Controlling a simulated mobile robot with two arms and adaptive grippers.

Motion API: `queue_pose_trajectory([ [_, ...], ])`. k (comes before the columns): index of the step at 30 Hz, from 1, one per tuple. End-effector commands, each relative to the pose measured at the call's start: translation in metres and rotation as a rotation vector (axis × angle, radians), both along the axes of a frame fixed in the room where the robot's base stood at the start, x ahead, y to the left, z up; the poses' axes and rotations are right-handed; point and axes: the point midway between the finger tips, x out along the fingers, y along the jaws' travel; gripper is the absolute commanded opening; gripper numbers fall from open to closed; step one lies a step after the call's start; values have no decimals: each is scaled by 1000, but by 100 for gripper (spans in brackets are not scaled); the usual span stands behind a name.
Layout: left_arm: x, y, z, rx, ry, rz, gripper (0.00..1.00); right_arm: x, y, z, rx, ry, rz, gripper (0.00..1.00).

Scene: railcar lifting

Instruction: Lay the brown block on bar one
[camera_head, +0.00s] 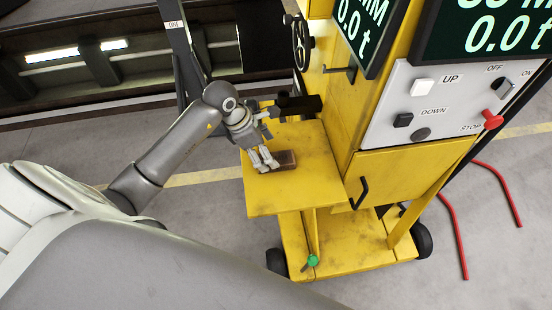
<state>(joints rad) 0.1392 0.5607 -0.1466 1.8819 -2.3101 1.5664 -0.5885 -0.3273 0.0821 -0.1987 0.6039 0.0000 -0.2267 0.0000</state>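The brown block (286,160) lies on the yellow shelf (288,192) of the lifting machine. My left gripper (268,138) is over the shelf with its fingers spread apart. Its nearer finger is right beside the block's left end and partly hides it; I cannot tell whether they touch. A dark upright bar with a label reading ONE (174,24) stands at the top, left of the machine. My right gripper is not in view.
The yellow machine carries a grey control panel (440,110) with buttons and displays reading 0.0 t. A dark block-like part (300,104) juts out behind the shelf. A red hose (455,235) lies on the floor at right. A dark rail structure (90,65) runs along the back left.

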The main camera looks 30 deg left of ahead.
Motion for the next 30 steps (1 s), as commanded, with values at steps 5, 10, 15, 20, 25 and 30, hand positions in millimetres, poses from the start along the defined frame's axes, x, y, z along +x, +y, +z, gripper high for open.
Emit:
queue_pose_trajectory([
  [5, 7, -9, -13, -6, 4, 0, 74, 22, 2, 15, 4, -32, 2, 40],
  [10, 14, -15, -35, -5, 4, 2, 74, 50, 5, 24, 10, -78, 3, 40],
  [15, 16, -18, -45, -1, 0, 0, 74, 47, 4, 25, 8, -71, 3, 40],
  [20, 16, -17, -46, 0, 0, 0, 74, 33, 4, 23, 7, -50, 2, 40],
  [25, 16, -17, -46, 0, 0, 0, 56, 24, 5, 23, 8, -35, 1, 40],
  [30, 16, -17, -46, -1, 1, 0, 34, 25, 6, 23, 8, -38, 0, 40],
])
